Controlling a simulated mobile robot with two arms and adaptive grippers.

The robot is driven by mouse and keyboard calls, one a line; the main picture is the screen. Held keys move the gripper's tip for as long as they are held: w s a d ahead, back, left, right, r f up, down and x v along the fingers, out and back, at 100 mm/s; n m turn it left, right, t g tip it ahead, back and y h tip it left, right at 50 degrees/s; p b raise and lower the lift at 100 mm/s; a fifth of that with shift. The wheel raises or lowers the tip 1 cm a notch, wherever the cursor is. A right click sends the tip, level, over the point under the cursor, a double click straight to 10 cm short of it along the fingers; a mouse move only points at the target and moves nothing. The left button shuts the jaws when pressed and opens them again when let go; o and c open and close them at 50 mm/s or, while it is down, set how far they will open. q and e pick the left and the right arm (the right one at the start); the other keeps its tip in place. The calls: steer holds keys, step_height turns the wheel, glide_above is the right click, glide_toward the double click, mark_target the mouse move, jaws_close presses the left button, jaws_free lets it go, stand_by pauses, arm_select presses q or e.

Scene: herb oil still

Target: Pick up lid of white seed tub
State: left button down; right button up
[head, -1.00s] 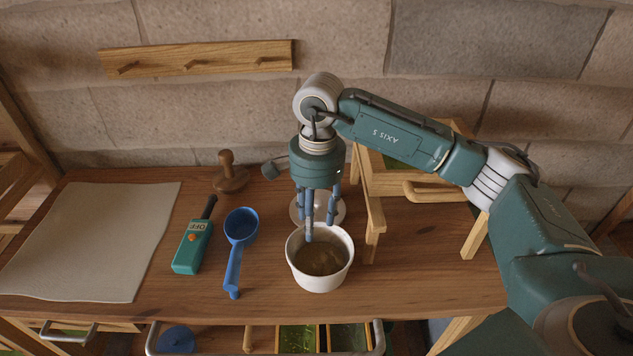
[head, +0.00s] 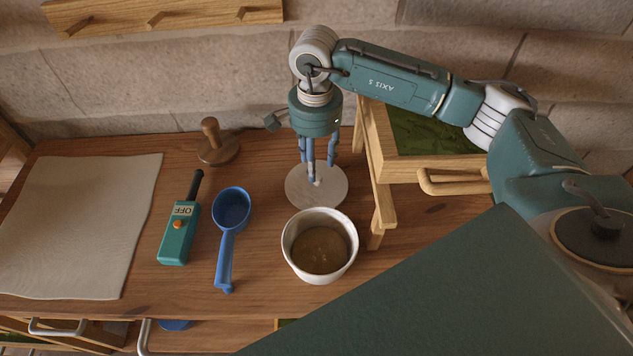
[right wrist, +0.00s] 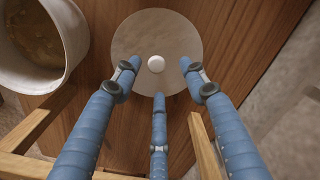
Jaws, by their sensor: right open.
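The lid (head: 302,191) is a pale round disc lying on the wooden table behind the white seed tub (head: 293,263). In the right wrist view the lid (right wrist: 135,35) shows a small white knob (right wrist: 156,64) at its middle. The tub stands upright and uncovered, with brownish contents. My right gripper (head: 318,178) points down over the lid. Its blue fingers (right wrist: 156,75) are open and spread around the knob, with nothing held. I cannot tell whether the fingertips touch the lid. My left gripper is not in view.
A blue scoop (head: 229,235), a teal device marked OFF (head: 178,238) and a wooden stamp-like tool (head: 218,150) lie to the left, beside a pale cloth (head: 80,225). A wooden stand (head: 383,205) is close on the right. A dark green surface covers the lower right.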

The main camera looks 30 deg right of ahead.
mark_target(317, 177)
steer(key=f, duration=0.1)
steer(key=f+p, duration=0.1)
steer(key=f, duration=0.2)
steer(key=shift+s+a+f+p, duration=0.1)
steer(key=shift+s+f+p, duration=0.1)
steer(key=shift+s+p, duration=0.2)
steer(key=shift+w+f, duration=0.1)
steer(key=shift+f, duration=0.15)
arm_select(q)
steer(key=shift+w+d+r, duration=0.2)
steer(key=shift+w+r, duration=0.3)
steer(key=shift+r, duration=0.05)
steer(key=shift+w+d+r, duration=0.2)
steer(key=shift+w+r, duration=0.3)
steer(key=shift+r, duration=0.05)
arm_select(e)
steer(key=shift+f, duration=0.15)
steer(key=shift+c, duration=0.5)
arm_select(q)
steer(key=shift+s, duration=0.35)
arm_select(e)
jaws_close()
